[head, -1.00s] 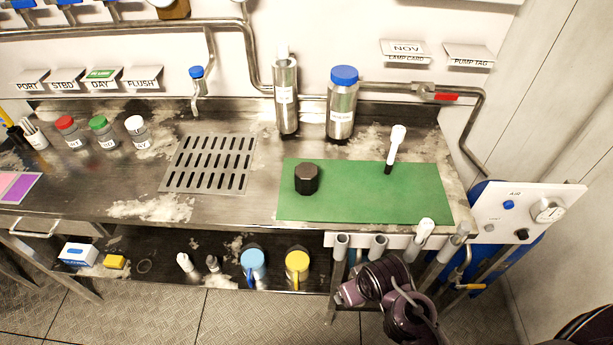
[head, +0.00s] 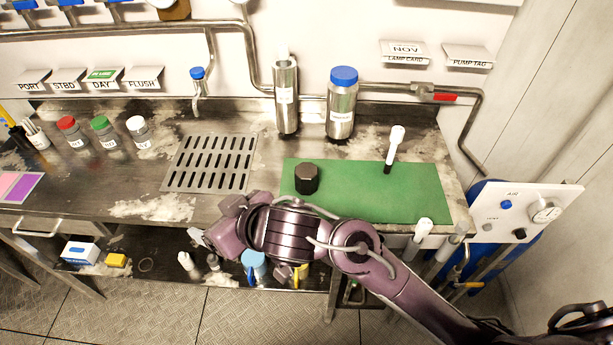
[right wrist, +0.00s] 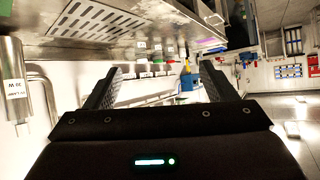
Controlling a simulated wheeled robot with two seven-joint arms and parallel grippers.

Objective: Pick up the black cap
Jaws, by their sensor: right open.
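The black cap (head: 307,178) is a dark, faceted knob-like piece. It stands on the left part of the green mat (head: 400,195) on the steel bench in the head view. My right gripper (head: 196,236) is at the front edge of the bench, left of and nearer than the cap, and apart from it. In the right wrist view its two fingers (right wrist: 158,88) are spread with nothing between them. The cap does not show in the right wrist view. My left gripper is not in view.
A white-handled tool (head: 396,145) stands on the mat's right part. A steel cylinder (head: 286,95) and a blue-lidded bottle (head: 342,105) stand behind the mat. A slotted drain (head: 186,187) lies left of it. Small capped bottles stand farther left. The bench between drain and mat is clear.

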